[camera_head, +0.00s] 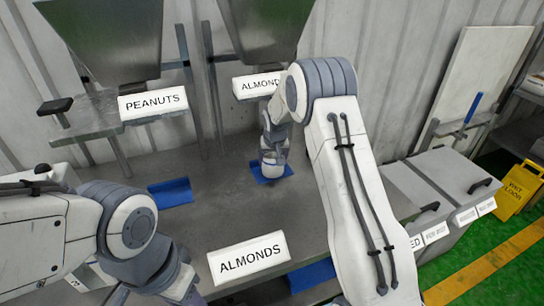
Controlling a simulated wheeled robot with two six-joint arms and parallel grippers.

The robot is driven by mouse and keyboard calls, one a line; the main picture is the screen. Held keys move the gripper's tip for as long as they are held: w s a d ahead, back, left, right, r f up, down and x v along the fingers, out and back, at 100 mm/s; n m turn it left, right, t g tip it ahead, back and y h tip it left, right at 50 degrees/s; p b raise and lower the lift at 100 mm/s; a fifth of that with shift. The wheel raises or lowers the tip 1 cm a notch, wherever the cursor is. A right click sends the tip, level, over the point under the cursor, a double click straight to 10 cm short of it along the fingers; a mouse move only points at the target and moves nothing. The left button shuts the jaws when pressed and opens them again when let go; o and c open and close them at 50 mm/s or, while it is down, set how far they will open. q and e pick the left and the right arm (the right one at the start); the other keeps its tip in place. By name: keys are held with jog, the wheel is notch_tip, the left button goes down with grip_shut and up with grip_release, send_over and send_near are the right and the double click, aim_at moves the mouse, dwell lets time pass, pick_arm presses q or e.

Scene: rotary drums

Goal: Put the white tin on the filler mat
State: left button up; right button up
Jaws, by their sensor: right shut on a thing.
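My right gripper (272,158) points down at the blue mat (257,172) under the right-hand hopper, whose sign reads ALMONDS. It is shut on a small pale thing (271,171), apparently the white tin, mostly hidden by the gripper. The tin is at the mat; I cannot tell whether it rests on it or hangs just above. Another blue mat (171,192) lies bare under the PEANUTS hopper. My left arm comes in at the left; its gripper is out of view.
The PEANUTS hopper (103,40) and ALMONDS hopper (265,30) hang over the grey table (215,185). An ALMONDS sign (249,257) stands at the front, beside a partly hidden blue piece (312,275). Grey lidded bins (440,182) stand right. The table middle is clear.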

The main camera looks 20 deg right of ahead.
jog(key=shift+w+d+p, duration=0.15)
jog(key=shift+w+p, duration=0.05)
jog(key=shift+w, duration=0.45)
jog(key=shift+w+d+p, duration=0.15)
jog(key=shift+w+p, duration=0.05)
jog(key=shift+w, duration=0.4)
jog(key=shift+s+f, duration=0.1)
jog(key=shift+f, duration=0.6)
jog(key=shift+f, duration=0.1)
jog(key=shift+f, duration=0.15)
jog(key=o, duration=1.2)
